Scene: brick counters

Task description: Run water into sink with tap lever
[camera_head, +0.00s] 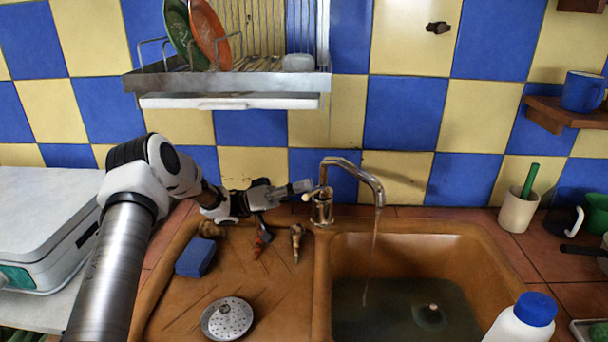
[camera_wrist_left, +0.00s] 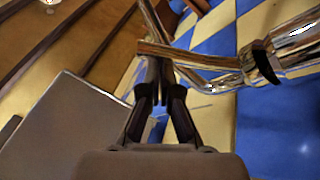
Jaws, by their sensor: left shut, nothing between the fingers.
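The chrome tap (camera_head: 322,208) stands behind the brown sink (camera_head: 326,270), its curved spout reaching over the right basin. A thin stream of water (camera_head: 370,262) falls from the spout into the basin, where dark water stands. My left gripper (camera_head: 300,187) is shut and empty, with its fingertips beside the top of the tap. In the left wrist view, my left gripper (camera_wrist_left: 160,68) has its fingertips at the tap lever (camera_wrist_left: 190,56), a brownish bar; they appear to touch it, though contact is unclear. My right gripper is out of view.
A blue sponge (camera_head: 195,257) and a round strainer (camera_head: 227,318) lie on the drainboard. A dish rack (camera_head: 230,82) hangs above my left gripper. A blue-capped white bottle (camera_head: 525,320) stands front right. A cream cup (camera_head: 518,210) stands right of the sink.

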